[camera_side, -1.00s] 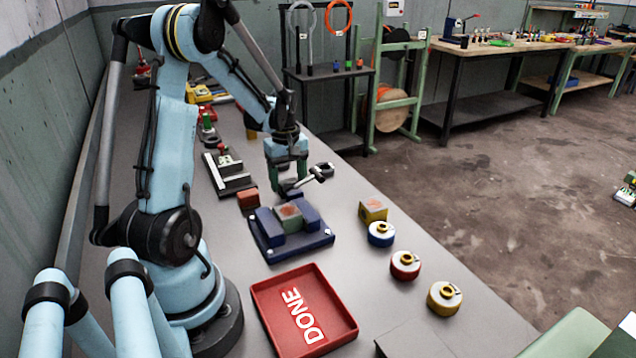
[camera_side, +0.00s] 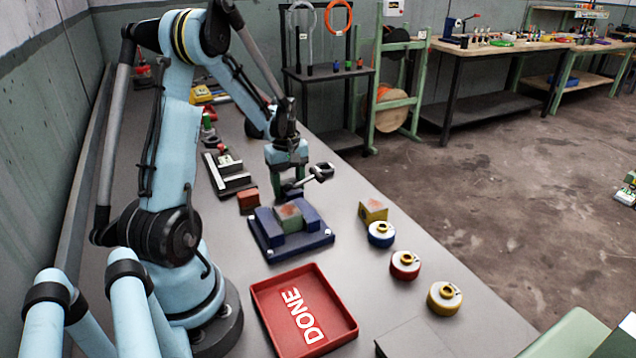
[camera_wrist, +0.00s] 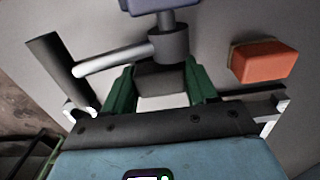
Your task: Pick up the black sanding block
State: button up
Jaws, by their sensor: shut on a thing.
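My gripper (camera_side: 287,178) is low over the grey bench, behind the blue fixture (camera_side: 325,236). In the wrist view, its green fingers (camera_wrist: 161,88) are closed on a dark grey block (camera_wrist: 160,76). The block appears joined to a grey metal joint (camera_wrist: 169,45) with a side rod that ends in a dark cylinder (camera_wrist: 58,68). A blue piece (camera_wrist: 148,4) sits at the top of its post. In the side view the rod and dark cylinder (camera_side: 322,171) stick out right. I cannot tell whether the dark block is the black sanding block; no separate one is clear.
An orange block (camera_side: 248,198), also in the wrist view (camera_wrist: 265,60), lies left of the gripper. The fixture holds a grey-green block (camera_side: 289,217). A yellow block (camera_side: 373,210), several round pucks (camera_side: 405,264) and the red DONE tray (camera_side: 347,333) stand nearer the camera.

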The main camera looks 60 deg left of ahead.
aim_at(288, 181)
jog(key=shift+r, duration=4.95)
